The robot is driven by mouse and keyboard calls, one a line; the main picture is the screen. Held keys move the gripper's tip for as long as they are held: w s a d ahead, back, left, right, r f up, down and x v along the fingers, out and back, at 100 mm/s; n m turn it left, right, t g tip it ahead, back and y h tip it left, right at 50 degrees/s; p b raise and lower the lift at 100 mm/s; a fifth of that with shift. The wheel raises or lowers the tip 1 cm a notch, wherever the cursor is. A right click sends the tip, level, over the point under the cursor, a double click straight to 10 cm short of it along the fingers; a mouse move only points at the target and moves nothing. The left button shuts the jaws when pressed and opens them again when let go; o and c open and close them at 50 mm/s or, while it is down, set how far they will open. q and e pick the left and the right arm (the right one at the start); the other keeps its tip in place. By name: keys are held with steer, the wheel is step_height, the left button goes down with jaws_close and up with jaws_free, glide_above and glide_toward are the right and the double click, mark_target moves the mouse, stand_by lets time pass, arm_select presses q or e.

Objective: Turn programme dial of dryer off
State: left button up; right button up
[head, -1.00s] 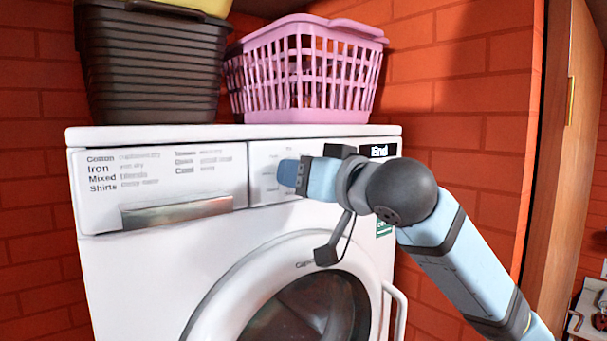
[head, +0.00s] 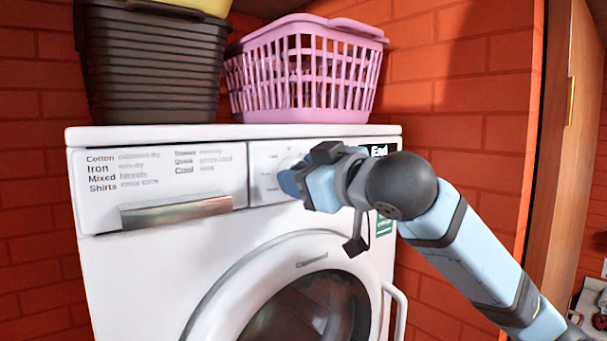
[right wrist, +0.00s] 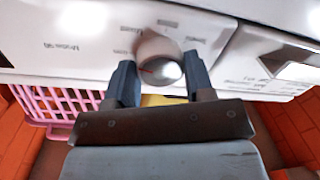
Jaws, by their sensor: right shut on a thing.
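The white dryer (head: 140,262) stands against the brick wall, with its control panel along the top front. Its round programme dial (right wrist: 160,58) has a silvery face and shows between my fingers in the right wrist view. In the head view my gripper covers most of the dial. My right gripper (right wrist: 161,80) is shut on the dial, with one dark finger on each side of it. In the head view the right gripper (head: 290,181) is at the panel, reaching in from the right and tilted. The display (head: 383,150) reads "End". My left gripper is not in view.
A dark basket (head: 150,65) and a pink basket (head: 305,70) stand on top of the dryer. The drawer handle (head: 178,211) is left of the dial. The round door (head: 215,290) is below, and a wooden door (head: 555,130) stands at the right.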

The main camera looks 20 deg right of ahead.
steer(key=shift+a+n+h, duration=0.1)
steer(key=shift+n+h, duration=0.35)
steer(key=shift+n, duration=4.3)
steer(key=shift+n+h, duration=0.45)
steer(key=shift+n, duration=4.3)
steer(key=o, duration=0.9)
steer(key=shift+s, duration=0.1)
